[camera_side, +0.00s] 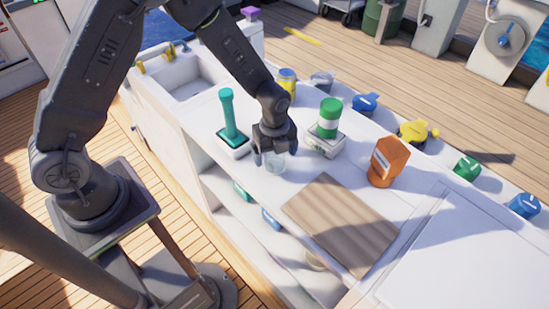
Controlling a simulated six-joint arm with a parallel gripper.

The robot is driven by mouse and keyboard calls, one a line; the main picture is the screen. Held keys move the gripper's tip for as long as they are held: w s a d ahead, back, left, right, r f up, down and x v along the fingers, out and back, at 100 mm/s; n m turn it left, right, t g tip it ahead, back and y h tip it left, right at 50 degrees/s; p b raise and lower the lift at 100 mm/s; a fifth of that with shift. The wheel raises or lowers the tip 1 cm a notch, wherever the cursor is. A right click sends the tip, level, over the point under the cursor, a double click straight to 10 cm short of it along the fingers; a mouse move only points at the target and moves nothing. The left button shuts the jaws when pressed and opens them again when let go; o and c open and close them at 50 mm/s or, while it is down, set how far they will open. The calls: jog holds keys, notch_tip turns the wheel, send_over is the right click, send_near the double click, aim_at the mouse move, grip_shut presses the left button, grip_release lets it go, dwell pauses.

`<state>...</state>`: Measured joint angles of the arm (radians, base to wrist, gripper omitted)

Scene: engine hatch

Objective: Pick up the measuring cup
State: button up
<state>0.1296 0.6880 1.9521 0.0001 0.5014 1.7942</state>
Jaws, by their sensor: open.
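A small clear, pale cup (275,163), which looks like the measuring cup, stands on the white counter near its front edge. My gripper (273,152) points down right above it, with its fingers at either side of the cup's upper part. The gripper is open. The fingers and the palm hide the cup's top, and I cannot tell whether a finger touches it.
A teal handled tool (229,118) stands close left of my gripper. A green-and-white container (328,118) on a white block and an orange bottle (387,162) stand to the right. A wooden board (340,222) lies in front. A sink (195,85) is behind left.

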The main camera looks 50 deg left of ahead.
jog(key=shift+c, duration=0.5)
jog(key=c, duration=0.9)
